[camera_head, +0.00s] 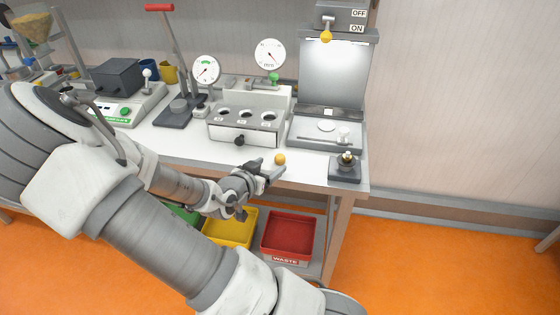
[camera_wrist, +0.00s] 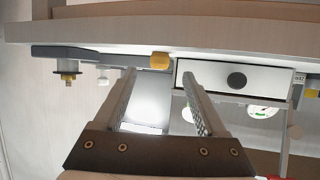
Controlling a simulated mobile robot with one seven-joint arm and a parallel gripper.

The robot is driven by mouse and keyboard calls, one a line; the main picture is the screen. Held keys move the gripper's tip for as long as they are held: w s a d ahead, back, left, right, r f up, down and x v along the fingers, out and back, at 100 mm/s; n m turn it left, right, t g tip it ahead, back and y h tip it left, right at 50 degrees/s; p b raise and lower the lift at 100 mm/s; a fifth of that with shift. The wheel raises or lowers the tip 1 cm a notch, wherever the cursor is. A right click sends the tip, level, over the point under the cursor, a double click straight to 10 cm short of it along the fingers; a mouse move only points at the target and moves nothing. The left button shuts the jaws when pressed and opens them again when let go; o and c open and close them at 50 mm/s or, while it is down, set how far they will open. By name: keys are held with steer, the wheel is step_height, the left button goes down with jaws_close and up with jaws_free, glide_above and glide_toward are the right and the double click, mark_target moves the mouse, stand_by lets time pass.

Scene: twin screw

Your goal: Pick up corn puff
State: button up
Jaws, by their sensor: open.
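The corn puff (camera_head: 280,159) is a small orange-yellow ball on the white bench top (camera_head: 310,168), near its front edge. In the wrist view, which looks upside down, the corn puff (camera_wrist: 159,61) sits between and slightly beyond the two fingertips, at the bench edge. My gripper (camera_head: 268,172) is at the front edge of the bench, just in front of the corn puff. In the wrist view my gripper (camera_wrist: 157,76) has its fingers apart with nothing held. Whether a fingertip touches the puff cannot be told.
A white box with round holes and a drawer (camera_head: 243,136) stands behind the puff. A dark block with a brass fitting (camera_head: 345,168) is to the right. Two dial gauges (camera_head: 270,54) stand behind. Yellow (camera_head: 231,210) and red WASTE bins (camera_head: 287,215) sit below the bench.

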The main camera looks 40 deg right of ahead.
mark_target(278, 161)
steer(key=b+x, duration=0.1)
steer(key=x, duration=0.4)
steer(key=shift+f, duration=0.1)
steer(key=shift+a, duration=0.1)
steer(key=c, duration=1)
steer(key=shift+r+p, duration=0.9)
steer(key=shift+r, duration=0.1)
steer(key=r+p, duration=0.2)
steer(key=r, duration=0.1)
steer(key=shift+s, duration=0.25)
steer(key=s+d+r+p, duration=0.1)
steer(key=s+r+p, duration=0.1)
steer(key=s+p, duration=0.1)
steer(key=s+d+r+p, duration=0.2)
steer(key=s+p, duration=0.1)
steer(key=p, duration=0.3)
steer(key=s+d+r+p, duration=0.2)
steer(key=s+p, duration=0.1)
steer(key=p, duration=0.1)
steer(key=shift+s+d+r+p, duration=0.1)
steer(key=shift+s+r+p, duration=0.1)
steer(key=shift+s+p, duration=0.2)
